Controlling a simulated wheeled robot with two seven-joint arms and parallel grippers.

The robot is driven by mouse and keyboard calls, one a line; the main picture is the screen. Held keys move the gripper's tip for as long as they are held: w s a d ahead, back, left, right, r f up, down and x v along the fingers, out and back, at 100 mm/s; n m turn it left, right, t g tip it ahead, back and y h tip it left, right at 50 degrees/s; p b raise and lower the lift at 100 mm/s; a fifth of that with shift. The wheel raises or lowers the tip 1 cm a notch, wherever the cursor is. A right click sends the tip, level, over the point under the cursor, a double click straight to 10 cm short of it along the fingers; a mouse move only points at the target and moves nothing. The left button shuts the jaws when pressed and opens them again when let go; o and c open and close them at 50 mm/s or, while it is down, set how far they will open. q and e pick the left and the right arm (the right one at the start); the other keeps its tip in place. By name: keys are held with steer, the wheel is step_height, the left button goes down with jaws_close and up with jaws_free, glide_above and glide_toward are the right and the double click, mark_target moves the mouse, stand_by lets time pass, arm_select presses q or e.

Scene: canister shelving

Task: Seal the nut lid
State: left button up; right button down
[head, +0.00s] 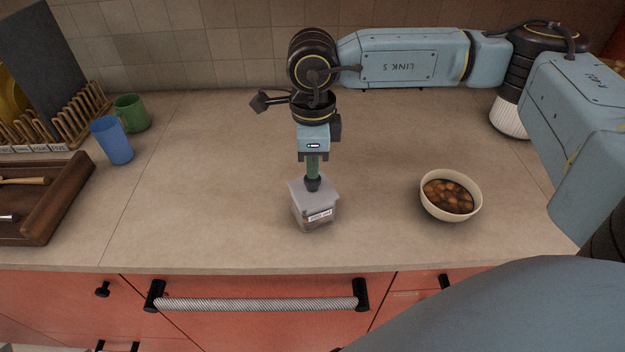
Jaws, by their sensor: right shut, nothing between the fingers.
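A small clear square canister (300,219) with a white label stands on the counter near its front edge, below the middle of the view. Its pale translucent lid (328,192) lies over the top; I cannot tell whether it is pressed fully down. My right gripper (313,184) points straight down from above, its fingers shut and empty. The dark fingertips are at the top of the lid, touching or very nearly so, and hide part of it. My left gripper is not in view.
A cream bowl (425,203) of brown food stands to the right. A blue cup (112,140), a green mug (132,113), a wooden rack (92,100) and a wooden tray (62,200) are at the left. The counter (210,180) around the canister is clear.

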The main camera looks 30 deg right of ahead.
steer(key=shift+f+b, duration=0.85)
steer(key=shift+f, duration=0.2)
stand_by(0.5)
steer(key=shift+r, duration=0.15)
step_height(320, 180, up, 9)
steer(key=p, duration=0.5)
stand_by(0.6)
stand_by(0.4)
